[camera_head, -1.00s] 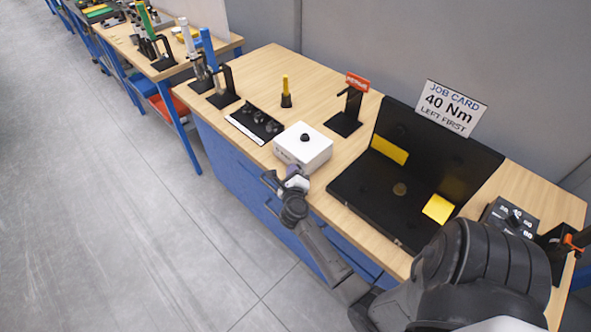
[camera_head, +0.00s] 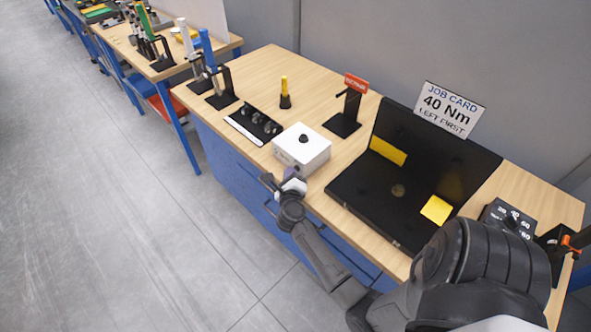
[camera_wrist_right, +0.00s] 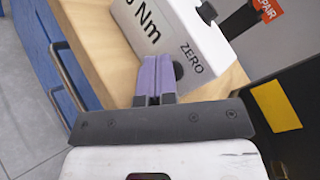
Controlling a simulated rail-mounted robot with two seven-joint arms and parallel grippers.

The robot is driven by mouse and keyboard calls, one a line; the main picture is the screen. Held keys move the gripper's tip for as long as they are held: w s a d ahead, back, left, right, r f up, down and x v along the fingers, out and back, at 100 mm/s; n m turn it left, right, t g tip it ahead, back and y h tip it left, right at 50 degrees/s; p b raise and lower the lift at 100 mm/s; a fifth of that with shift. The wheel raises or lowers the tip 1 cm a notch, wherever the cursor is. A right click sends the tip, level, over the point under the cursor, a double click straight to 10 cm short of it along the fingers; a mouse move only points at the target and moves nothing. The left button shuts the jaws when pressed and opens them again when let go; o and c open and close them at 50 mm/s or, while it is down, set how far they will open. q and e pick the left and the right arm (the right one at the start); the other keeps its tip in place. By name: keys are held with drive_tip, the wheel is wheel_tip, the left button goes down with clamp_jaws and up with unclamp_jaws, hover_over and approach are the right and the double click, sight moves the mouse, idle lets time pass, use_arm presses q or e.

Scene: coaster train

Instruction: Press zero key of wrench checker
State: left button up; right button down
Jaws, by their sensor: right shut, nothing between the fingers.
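The wrench checker is a white box (camera_head: 303,150) with a black knob on top, near the front edge of the wooden bench. In the right wrist view the checker's front face (camera_wrist_right: 205,40) shows large "Nm" lettering and the word "ZERO". A dark round spot beside that word, apparently the zero key (camera_wrist_right: 178,70), is partly hidden by my fingertips. My right gripper (camera_head: 290,173) is just in front of this face. Its purple fingers (camera_wrist_right: 156,68) are shut and empty, with tips at or very near the key; I cannot tell whether they touch. My left gripper is out of view.
A black open case (camera_head: 350,190) with yellow patches lies right of the checker. A black stand with a red sign (camera_head: 355,83) is behind it. A black tray (camera_head: 255,125) lies to its left. A job card (camera_head: 450,108) reads 40 Nm, left first.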

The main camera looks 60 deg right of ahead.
drive_tip(key=w+a, duration=0.2)
drive_tip(key=a, duration=0.3)
drive_tip(key=shift+a, duration=0.35)
